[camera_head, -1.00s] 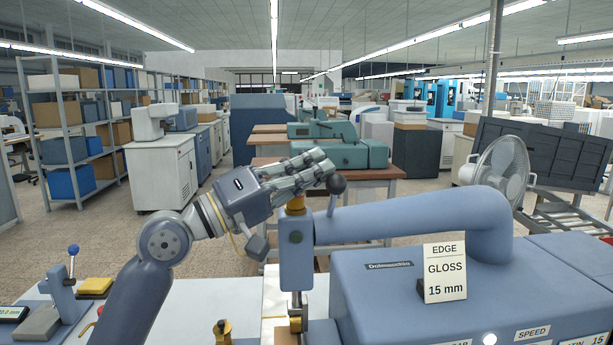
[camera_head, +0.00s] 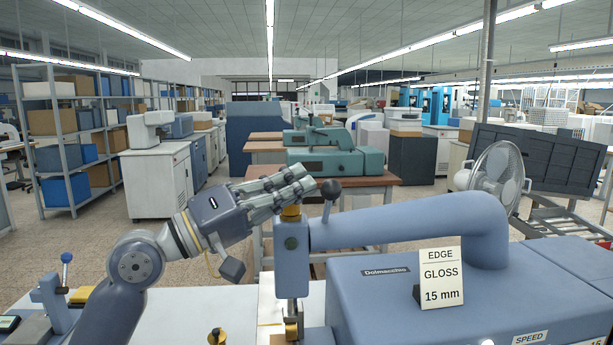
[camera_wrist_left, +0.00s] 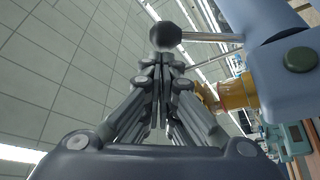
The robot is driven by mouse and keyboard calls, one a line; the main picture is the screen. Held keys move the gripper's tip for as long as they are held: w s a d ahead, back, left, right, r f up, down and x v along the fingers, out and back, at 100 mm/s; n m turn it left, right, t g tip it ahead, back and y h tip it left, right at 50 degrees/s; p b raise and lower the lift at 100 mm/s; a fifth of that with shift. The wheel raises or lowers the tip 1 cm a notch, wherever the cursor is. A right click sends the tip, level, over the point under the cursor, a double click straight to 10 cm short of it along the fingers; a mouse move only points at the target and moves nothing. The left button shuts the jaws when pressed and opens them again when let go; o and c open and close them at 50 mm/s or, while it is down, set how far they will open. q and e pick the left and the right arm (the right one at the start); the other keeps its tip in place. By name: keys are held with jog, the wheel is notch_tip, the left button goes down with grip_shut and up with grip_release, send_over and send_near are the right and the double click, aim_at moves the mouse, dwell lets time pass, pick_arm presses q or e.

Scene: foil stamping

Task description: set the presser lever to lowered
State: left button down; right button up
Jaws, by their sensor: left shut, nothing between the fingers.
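The presser lever is a thin metal rod with a black ball knob (camera_head: 331,189) on the blue-grey stamping machine (camera_head: 410,225). In the head view the rod stands up from the machine's arm with the knob at its top. My left gripper (camera_head: 308,184) is shut and empty, its fingertips just left of the knob. In the left wrist view the knob (camera_wrist_left: 165,36) lies just beyond the shut fingertips (camera_wrist_left: 163,58), its rod running right to the machine head. I cannot tell whether they touch. My right gripper is not in view.
A yellow brass collar (camera_head: 291,212) tops the machine's press head (camera_head: 291,258), under my left fingers. An "EDGE GLOSS 15 mm" card (camera_head: 441,278) stands on the machine body. A white table (camera_head: 185,312) lies below, with a small blue-knobbed device (camera_head: 50,290) at the left.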

pick_arm(q)
jog(key=v, duration=0.9)
jog(key=shift+a, duration=0.2)
jog(key=shift+s+r, duration=0.1)
jog(key=shift+r, duration=0.05)
